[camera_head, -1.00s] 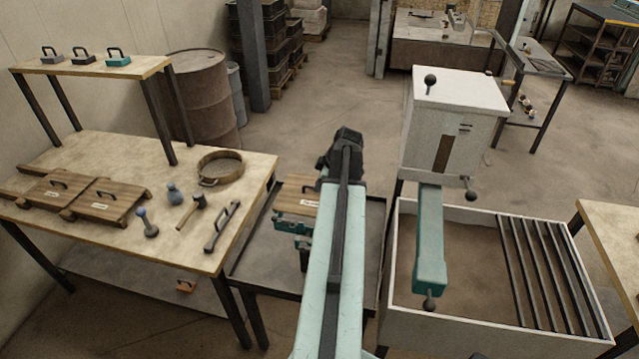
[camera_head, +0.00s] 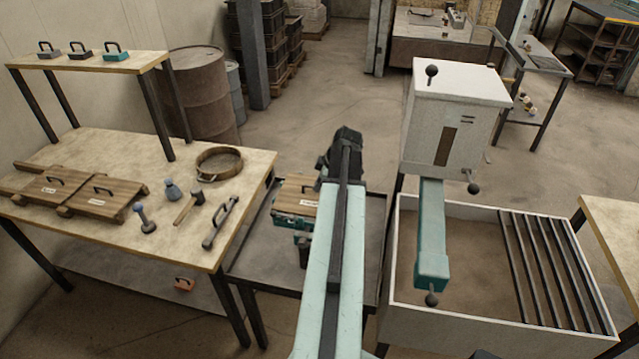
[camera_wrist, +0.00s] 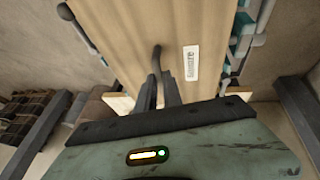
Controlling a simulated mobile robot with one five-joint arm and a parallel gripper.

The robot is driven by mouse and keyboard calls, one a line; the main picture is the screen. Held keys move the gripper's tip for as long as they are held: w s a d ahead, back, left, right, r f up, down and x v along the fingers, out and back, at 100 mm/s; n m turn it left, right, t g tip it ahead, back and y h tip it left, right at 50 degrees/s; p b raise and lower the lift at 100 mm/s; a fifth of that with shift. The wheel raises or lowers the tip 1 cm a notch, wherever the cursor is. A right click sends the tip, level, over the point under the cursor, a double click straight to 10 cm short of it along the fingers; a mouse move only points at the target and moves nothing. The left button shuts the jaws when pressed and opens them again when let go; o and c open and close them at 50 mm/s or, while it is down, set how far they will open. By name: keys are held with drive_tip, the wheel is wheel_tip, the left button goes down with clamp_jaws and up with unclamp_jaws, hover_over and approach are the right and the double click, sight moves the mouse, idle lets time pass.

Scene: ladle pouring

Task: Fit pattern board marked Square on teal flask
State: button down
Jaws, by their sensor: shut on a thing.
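The pale wooden pattern board (camera_wrist: 140,35) has a white label (camera_wrist: 191,64) that seems to read Square. My gripper (camera_wrist: 160,88) is shut on the board's dark handle (camera_wrist: 156,58). Parts of the teal flask (camera_wrist: 241,22) show along the board's sides in the wrist view. In the head view the board (camera_head: 298,190) lies over the teal flask (camera_head: 294,219) on the dark low table, close to it or on it. I cannot tell whether it is fully seated. My arm hides the right part of both and the gripper there.
The left workbench (camera_head: 110,235) holds two other boards (camera_head: 95,195), a round sieve (camera_head: 219,163), a mallet (camera_head: 190,207) and small tools. A white furnace box (camera_head: 455,115) and a sand bin (camera_head: 480,325) stand to the right. The dark low table (camera_head: 262,240) has bare room left of the flask.

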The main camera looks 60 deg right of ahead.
drive_tip(key=shift+f+b, duration=1.1)
drive_tip(key=shift+f, duration=0.1)
drive_tip(key=c, duration=1.4)
unclamp_jaws()
drive_tip(key=o, duration=0.5)
drive_tip(key=shift+o, duration=0.2)
drive_tip(key=shift+s, duration=0.1)
